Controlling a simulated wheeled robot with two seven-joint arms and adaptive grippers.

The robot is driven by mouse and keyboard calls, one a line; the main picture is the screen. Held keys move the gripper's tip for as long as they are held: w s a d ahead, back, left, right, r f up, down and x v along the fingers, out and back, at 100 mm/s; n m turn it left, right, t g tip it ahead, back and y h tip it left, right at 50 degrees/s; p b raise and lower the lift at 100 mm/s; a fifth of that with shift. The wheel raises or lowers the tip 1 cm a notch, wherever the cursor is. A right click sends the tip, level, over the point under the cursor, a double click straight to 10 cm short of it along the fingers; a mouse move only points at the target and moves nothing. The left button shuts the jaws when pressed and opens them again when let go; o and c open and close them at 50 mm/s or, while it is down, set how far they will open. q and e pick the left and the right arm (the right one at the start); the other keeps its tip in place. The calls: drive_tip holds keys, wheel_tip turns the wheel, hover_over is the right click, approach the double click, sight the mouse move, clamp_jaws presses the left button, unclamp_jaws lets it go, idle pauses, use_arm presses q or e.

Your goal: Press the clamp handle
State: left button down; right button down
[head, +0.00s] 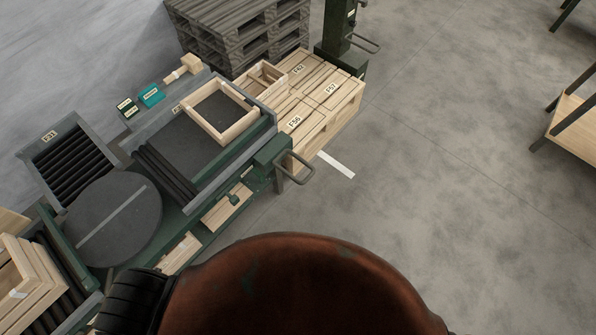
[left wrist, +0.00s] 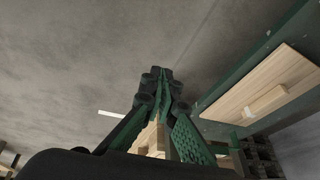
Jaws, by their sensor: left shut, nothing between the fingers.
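A grey loop-shaped handle (head: 297,171) sticks out from a dark green block (head: 268,152) on the front right of the workbench; it appears to be the clamp handle. An open wooden frame (head: 222,137) lies on the bench's dark plate, behind and left of the block. My left gripper (left wrist: 165,75) shows in the left wrist view, its green and black fingers together with nothing between them. Neither gripper shows in the head view, so I cannot tell the left gripper's distance to the handle. I cannot make out the handle in the left wrist view.
A dark round turntable (head: 112,220) and rollers (head: 165,175) are on the green bench. Wooden crates (head: 338,88) stand beyond its right end, near dark pallets (head: 240,32). A green post (head: 338,35) has a similar handle.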

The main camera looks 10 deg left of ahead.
use_arm(q)
drive_tip(key=s+a+f+n+g, duration=0.1)
drive_tip(key=s+a+f, duration=0.1)
drive_tip(key=s, duration=0.8)
drive_tip(key=s+a+f+n+g, duration=0.1)
drive_tip(key=s+f, duration=0.3)
drive_tip(key=s, duration=0.6)
drive_tip(key=s+a+f+g, duration=0.1)
drive_tip(key=s+a+f, duration=0.2)
drive_tip(key=s, duration=0.7)
drive_tip(key=shift+f+n+g, duration=0.3)
drive_tip(key=shift+f+n, duration=0.1)
drive_tip(key=shift+f, duration=0.15)
